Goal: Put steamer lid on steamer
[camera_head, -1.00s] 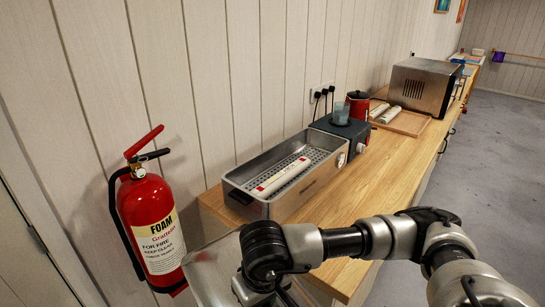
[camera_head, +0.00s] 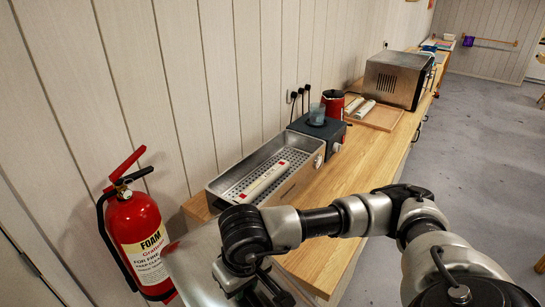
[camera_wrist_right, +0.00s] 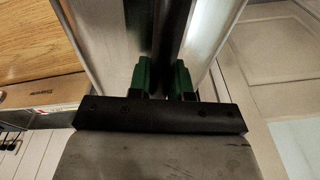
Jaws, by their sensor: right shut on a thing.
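The steamer (camera_head: 208,201) is an open-topped metal box with a perforated tray inside, on the near end of the wooden counter. A white roll with red marks (camera_head: 262,180) lies in it. The steamer lid (camera_head: 193,262) is a shiny metal piece at the lower middle of the head view, lower and nearer than the steamer and apart from it. My right gripper (camera_head: 262,288) is shut on the lid, partly hidden by its own wrist. In the right wrist view its green fingers (camera_wrist_right: 163,80) pinch the lid's handle, between the lid's metal sides (camera_wrist_right: 215,35). My left gripper is out of view.
A red fire extinguisher (camera_head: 137,238) stands at the left, near the lid. Beyond the steamer are a dark appliance with a blue cup (camera_head: 317,115), a red canister (camera_head: 333,103), a wooden board (camera_head: 384,118) and a metal oven (camera_head: 395,80). The counter's front strip (camera_head: 355,165) is clear.

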